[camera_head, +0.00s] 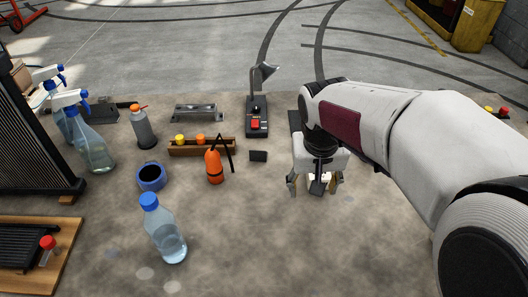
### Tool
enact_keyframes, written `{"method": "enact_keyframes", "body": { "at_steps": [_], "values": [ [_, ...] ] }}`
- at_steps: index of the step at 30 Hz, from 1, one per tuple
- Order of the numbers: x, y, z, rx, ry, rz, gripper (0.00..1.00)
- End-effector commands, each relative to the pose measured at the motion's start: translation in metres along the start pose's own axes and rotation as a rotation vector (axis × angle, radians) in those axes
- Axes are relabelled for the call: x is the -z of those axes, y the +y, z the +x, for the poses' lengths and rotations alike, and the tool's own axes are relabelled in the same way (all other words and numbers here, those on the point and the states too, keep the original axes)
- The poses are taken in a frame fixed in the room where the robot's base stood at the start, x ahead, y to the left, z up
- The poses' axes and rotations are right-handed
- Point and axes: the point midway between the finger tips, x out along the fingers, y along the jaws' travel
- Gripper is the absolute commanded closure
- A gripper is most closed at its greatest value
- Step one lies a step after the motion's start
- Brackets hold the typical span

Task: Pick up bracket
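My gripper (314,188) points down over the middle right of the table, its two fingers spread apart. A small dark piece with a pale patch behind it (318,187) shows between the fingers; I cannot tell whether it is the bracket, or whether it is touched. The gap looks wider than this piece. A grey metal piece shaped like a bracket (195,113) lies at the back of the table, left of the lamp. Another dark angled metal piece (104,112) lies further left, partly behind the spray bottles. My wrist hides part of the table and a dark object behind it.
Left of my gripper are a small black block (258,156), an orange bottle (214,167), a wooden rack (202,150), a blue ring-shaped cup (151,177) and a water bottle (165,232). A lamp (257,118) stands behind. The front middle of the table is clear.

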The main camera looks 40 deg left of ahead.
Motion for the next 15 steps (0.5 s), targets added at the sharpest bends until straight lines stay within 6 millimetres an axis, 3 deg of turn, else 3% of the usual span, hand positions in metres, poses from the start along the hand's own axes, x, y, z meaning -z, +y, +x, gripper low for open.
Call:
{"method": "enact_keyframes", "body": {
  "at_steps": [15],
  "values": [
    [0.087,-0.114,0.055,0.0,0.075,-0.037,0.46]
  ]
}}
